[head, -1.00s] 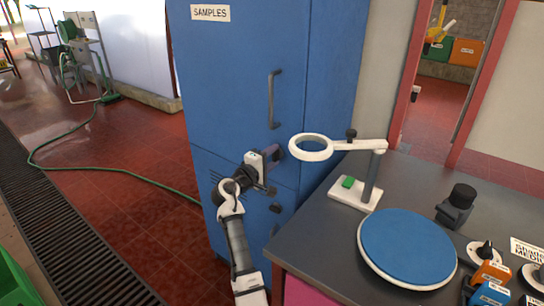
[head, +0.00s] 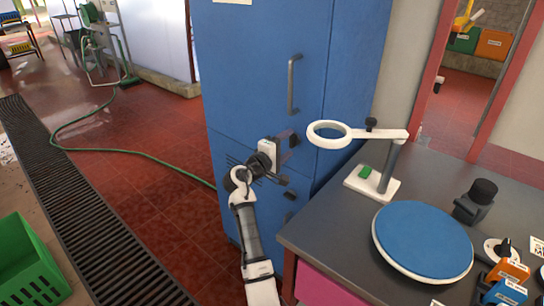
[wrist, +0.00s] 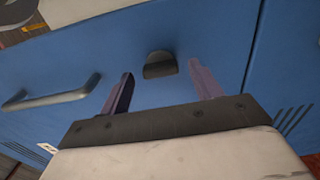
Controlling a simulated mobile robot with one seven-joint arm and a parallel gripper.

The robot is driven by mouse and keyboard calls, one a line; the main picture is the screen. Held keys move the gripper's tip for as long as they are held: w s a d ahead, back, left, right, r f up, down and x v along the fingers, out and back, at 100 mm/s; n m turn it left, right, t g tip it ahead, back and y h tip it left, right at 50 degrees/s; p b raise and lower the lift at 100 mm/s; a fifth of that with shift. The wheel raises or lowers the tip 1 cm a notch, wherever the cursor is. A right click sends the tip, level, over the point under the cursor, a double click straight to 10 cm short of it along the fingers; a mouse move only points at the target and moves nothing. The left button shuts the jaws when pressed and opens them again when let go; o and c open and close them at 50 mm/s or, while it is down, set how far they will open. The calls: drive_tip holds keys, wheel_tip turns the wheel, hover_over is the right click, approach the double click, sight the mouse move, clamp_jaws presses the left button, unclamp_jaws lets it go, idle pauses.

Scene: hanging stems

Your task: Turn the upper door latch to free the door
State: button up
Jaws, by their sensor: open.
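The tall blue cabinet (head: 262,60) has an upper door with a grey vertical handle (head: 294,84). In the wrist view the upper latch, a dark rounded knob (wrist: 160,66), stands on the blue door, with the door handle (wrist: 52,93) to its left. My gripper (head: 288,141) is in front of the upper door, below the handle. In the wrist view my gripper (wrist: 160,74) is open, its two fingers one on each side of the latch with gaps to it. I cannot tell how deep the fingers reach. In the head view my gripper largely hides the latch.
A lower knob (head: 290,194) sits on the cabinet below my gripper. To the right, a grey counter (head: 335,235) carries a ring-shaped stand (head: 375,185) close to the cabinet, and a round blue plate (head: 423,240). The red floor left of the cabinet is mostly clear, with a green hose (head: 130,152).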

drive_tip(key=b+v, duration=0.3)
drive_tip(key=v, duration=0.9)
drive_tip(key=shift+s+a, duration=0.1)
drive_tip(key=shift+s, duration=0.05)
